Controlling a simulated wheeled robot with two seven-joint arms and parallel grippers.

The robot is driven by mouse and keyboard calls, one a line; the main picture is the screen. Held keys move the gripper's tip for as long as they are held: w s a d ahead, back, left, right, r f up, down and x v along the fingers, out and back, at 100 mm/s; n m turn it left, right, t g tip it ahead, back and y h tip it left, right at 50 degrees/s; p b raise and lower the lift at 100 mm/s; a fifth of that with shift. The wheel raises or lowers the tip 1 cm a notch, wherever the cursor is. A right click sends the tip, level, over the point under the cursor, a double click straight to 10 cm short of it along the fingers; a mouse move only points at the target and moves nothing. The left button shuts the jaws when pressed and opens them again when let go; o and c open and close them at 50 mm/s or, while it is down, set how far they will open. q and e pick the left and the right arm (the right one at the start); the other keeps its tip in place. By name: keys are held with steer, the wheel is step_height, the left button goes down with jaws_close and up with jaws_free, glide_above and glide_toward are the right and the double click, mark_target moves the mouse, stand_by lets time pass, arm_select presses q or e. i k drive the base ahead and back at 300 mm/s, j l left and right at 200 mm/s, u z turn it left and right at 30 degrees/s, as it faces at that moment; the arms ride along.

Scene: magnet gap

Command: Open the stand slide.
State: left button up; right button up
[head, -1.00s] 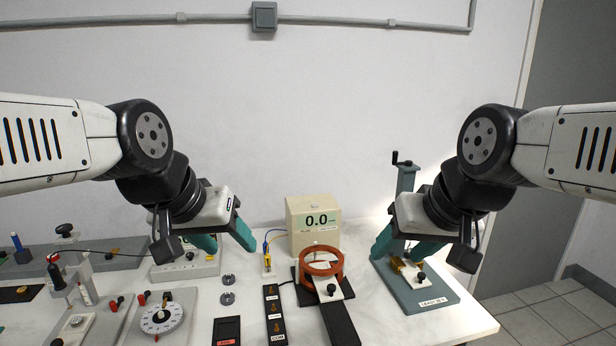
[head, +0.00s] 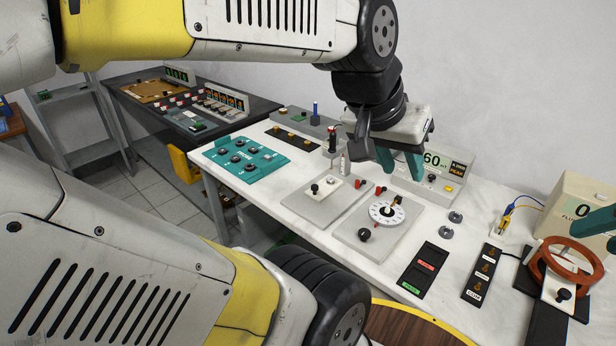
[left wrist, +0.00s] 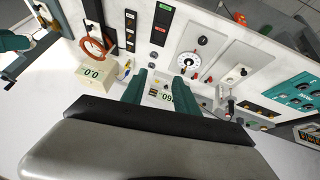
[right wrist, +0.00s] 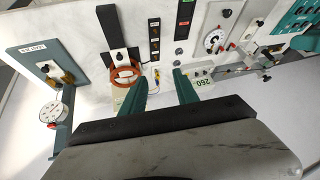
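A stand with a grey-blue base (right wrist: 42,62) and a long column (right wrist: 64,135) shows at the left in the right wrist view. It carries a small brass block and a round white dial (right wrist: 50,113); whether its slide is open cannot be told. The stand is outside the head view. My right gripper (right wrist: 160,86) is open and empty, apart from the stand. Only part of it shows at the right edge of the head view (head: 603,225). My left gripper (head: 402,165) is open and empty in front of the green-display meter (head: 440,172); it also shows in the left wrist view (left wrist: 162,84).
A red-brown coil (head: 566,262) stands beside a cream readout box (head: 578,205). A white dial plate (head: 387,212), black strips (head: 484,274) and a teal panel (head: 245,158) lie on the white bench. A dark second table (head: 190,103) stands beyond. White bench surface is clear in places.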

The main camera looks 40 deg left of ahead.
mark_target(325, 184)
steer(key=u, duration=1.25)
steer(key=i+j, duration=0.1)
steer(key=i, duration=0.3)
